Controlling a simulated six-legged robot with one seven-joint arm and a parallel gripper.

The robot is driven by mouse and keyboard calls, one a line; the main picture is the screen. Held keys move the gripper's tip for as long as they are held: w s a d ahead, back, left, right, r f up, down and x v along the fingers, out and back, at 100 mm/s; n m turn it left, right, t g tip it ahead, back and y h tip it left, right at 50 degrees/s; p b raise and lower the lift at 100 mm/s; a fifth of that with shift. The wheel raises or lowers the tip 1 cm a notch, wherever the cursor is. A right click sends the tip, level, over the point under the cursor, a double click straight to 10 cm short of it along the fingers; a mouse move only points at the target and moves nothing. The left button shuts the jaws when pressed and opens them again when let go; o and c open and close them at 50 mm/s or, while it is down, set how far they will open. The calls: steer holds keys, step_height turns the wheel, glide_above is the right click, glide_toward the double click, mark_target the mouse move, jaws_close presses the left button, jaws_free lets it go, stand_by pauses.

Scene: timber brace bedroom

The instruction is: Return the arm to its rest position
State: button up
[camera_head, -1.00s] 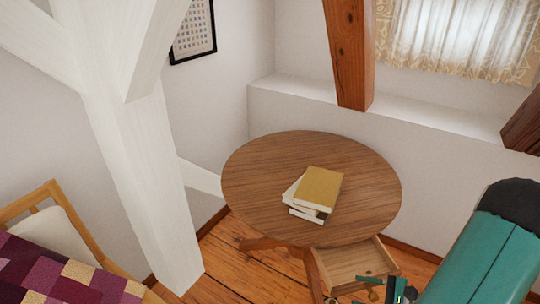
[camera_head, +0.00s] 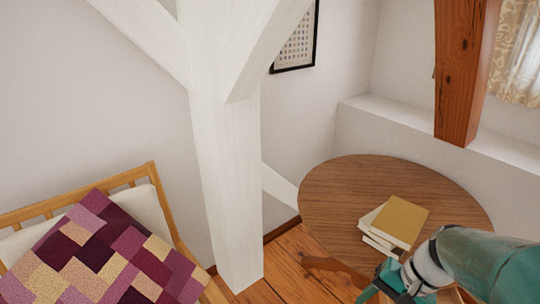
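My teal arm enters the head camera view from the lower right. My gripper (camera_head: 385,284) is low in the picture, in front of the near edge of the round wooden table (camera_head: 335,190). Its fingers are small and cut by the bottom edge, so I cannot tell whether they are open or shut, or whether they hold anything. A stack of books (camera_head: 402,221) with a tan cover on top lies on the table, just behind my gripper in the picture. The table's lower part is mostly hidden by my arm.
A white timber post (camera_head: 232,190) with braces stands left of the table. A bed with a patchwork cover (camera_head: 100,255) and wooden frame fills the lower left. A brown beam (camera_head: 459,70) stands by the ledge (camera_head: 400,117). Some wooden floor (camera_head: 285,262) is clear.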

steer(key=s+a+r+n+t+h, duration=0.2)
steer(key=a+r+n+t+h, duration=0.3)
steer(key=r, duration=0.6)
steer(key=shift+a+r+n, duration=0.15)
steer(key=shift+a+n, duration=0.75)
steer(key=shift+a, duration=0.25)
steer(key=shift+d, duration=0.1)
